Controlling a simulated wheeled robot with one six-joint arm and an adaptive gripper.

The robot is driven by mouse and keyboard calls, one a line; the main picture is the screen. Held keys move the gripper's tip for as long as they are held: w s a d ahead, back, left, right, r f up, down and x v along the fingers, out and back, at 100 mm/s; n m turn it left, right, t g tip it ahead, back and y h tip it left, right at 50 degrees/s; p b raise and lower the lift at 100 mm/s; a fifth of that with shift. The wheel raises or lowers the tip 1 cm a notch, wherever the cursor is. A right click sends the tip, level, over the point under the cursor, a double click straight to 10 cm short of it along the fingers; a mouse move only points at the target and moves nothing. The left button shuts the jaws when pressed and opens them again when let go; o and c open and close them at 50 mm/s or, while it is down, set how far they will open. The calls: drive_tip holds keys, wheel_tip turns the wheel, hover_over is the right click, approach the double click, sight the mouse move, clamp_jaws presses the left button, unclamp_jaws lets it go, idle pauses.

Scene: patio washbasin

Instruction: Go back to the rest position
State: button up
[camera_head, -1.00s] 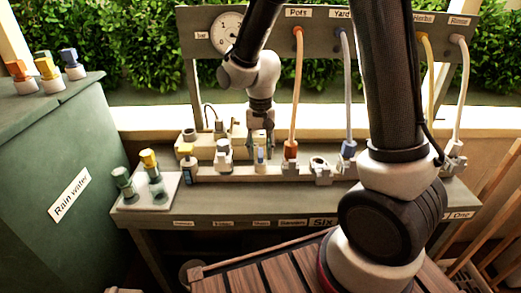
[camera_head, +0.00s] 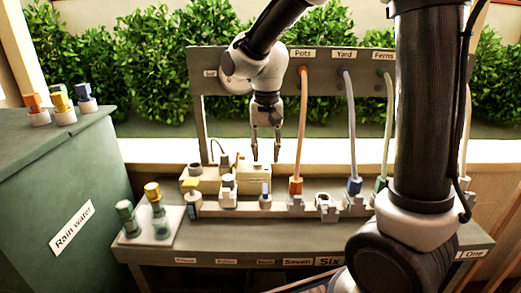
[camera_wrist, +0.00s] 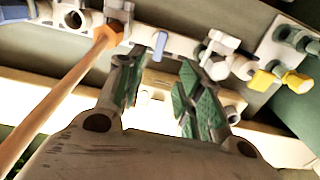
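My gripper (camera_head: 265,158) hangs pointing down above the back of the bench, behind the pale valve row (camera_head: 240,209). Its two fingers are apart with nothing between them. In the wrist view the green-padded fingers of my gripper (camera_wrist: 160,78) are also spread and empty. A small blue-handled valve (camera_head: 265,196) stands below and in front of the fingertips, clear of them. It also shows just beyond the fingers in the wrist view (camera_wrist: 160,46).
The orange hose (camera_head: 301,130) rises close to the right of my gripper. Blue hose (camera_head: 350,130) and green hose (camera_head: 386,130) stand farther right. A labelled back board (camera_head: 330,62) is behind. A tray (camera_head: 133,240) with capped fittings and the rain water tank (camera_head: 60,180) are at left.

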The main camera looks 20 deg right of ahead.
drive_tip(key=s+d+r+n+t, duration=0.2)
drive_tip(key=s+d+r, duration=0.2)
drive_tip(key=s+d, duration=0.3)
drive_tip(key=s+d+r+n+t, duration=0.1)
drive_tip(key=s+d+r+t, duration=0.1)
drive_tip(key=s+d+r, duration=0.2)
drive_tip(key=s+d, duration=0.3)
drive_tip(key=s, duration=0.5)
drive_tip(key=shift+s+d+r+n, duration=0.3)
drive_tip(key=shift+r+n, duration=0.05)
drive_tip(key=shift+n, duration=0.05)
idle(0.8)
